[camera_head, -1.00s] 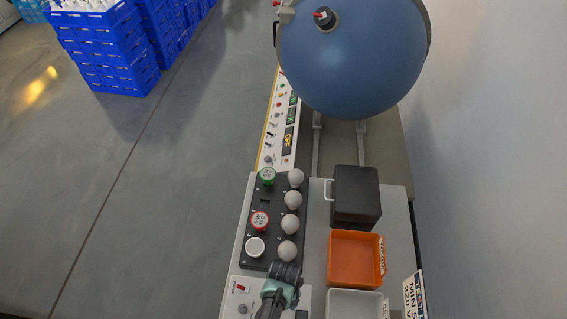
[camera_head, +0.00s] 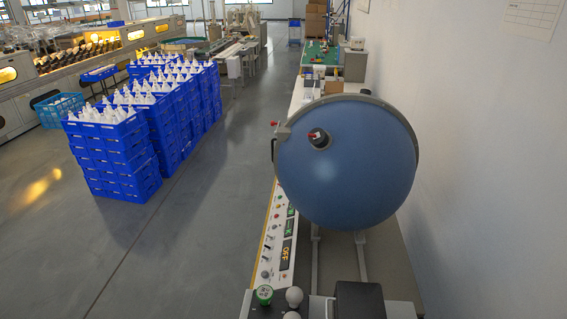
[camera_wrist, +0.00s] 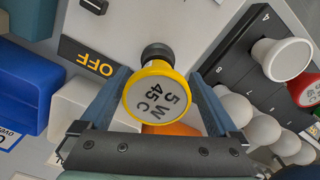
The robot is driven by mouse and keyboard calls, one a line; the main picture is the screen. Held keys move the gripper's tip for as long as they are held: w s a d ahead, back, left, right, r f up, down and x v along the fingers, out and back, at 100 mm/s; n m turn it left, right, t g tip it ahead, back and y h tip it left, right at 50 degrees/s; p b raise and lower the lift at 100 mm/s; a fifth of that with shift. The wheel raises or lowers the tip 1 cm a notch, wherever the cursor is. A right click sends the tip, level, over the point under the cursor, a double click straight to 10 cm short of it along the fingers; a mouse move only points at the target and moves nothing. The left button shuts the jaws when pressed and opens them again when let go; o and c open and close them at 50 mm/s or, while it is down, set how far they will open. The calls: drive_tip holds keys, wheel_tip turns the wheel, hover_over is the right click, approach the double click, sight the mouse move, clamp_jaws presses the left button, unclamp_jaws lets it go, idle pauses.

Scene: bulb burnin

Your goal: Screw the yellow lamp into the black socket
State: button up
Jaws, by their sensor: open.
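The yellow lamp (camera_wrist: 158,68), its pale face marked "5 W 45 C", shows in the middle of the wrist view. The black socket (camera_wrist: 157,50) is directly behind it on a light panel. The lamp lines up with the socket and appears to be at it; I cannot tell how deep its thread sits. My gripper (camera_wrist: 160,88) is open, with one finger on each side of the lamp; slight gaps seem to show. The lamp, the socket and my gripper are out of the head view.
An "OFF" display (camera_wrist: 89,62) is left of the lamp. A black rack (camera_wrist: 240,65) with a white-capped lamp (camera_wrist: 287,58), a red-rimmed lamp (camera_wrist: 309,93) and round white bulbs (camera_wrist: 233,107) is at right. A blue bin (camera_wrist: 22,85) is at left.

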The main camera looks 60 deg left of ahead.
drive_tip(key=shift+s, duration=0.1)
drive_tip(key=shift+s+n, duration=0.15)
drive_tip(key=shift+n, duration=1.05)
drive_tip(key=n, duration=0.2)
drive_tip(key=shift+n+p, duration=0.3)
drive_tip(key=shift+p, duration=0.05)
drive_tip(key=n, duration=0.6)
drive_tip(key=shift+s+n+p, duration=0.2)
drive_tip(key=shift+n+p, duration=0.1)
drive_tip(key=shift+p, duration=0.05)
drive_tip(key=n, duration=0.5)
drive_tip(key=shift+p, duration=0.3)
drive_tip(key=n, duration=0.6)
drive_tip(key=shift+s+p, duration=0.2)
drive_tip(key=shift+p, duration=0.15)
